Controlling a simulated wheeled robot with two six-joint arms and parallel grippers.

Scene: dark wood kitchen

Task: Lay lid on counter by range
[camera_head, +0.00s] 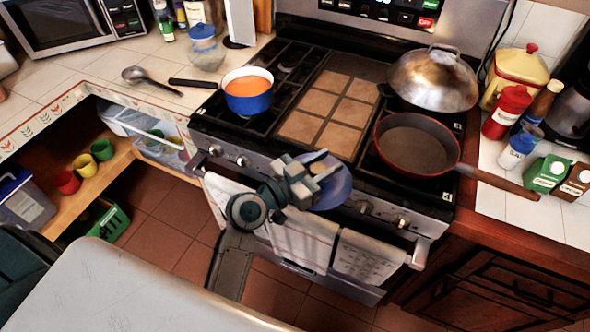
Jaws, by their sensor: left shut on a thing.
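A round blue lid (337,191) is held in my left gripper (318,172), whose jaws are shut on it. The lid is in front of the range (420,205), near its front edge and knobs, and is partly hidden by the gripper. The counter left of the range (110,62) has a ladle (150,79) on it. The counter right of the range (520,205) holds bottles and cartons. My right gripper is not in view.
A blue pot with orange contents (248,100) stands on the left burners, its dark handle reaching over the left counter. A domed steel lid (434,78) and a red-rimmed pan (408,145) are on the right burners. The pan's wooden handle (500,182) juts over the right counter.

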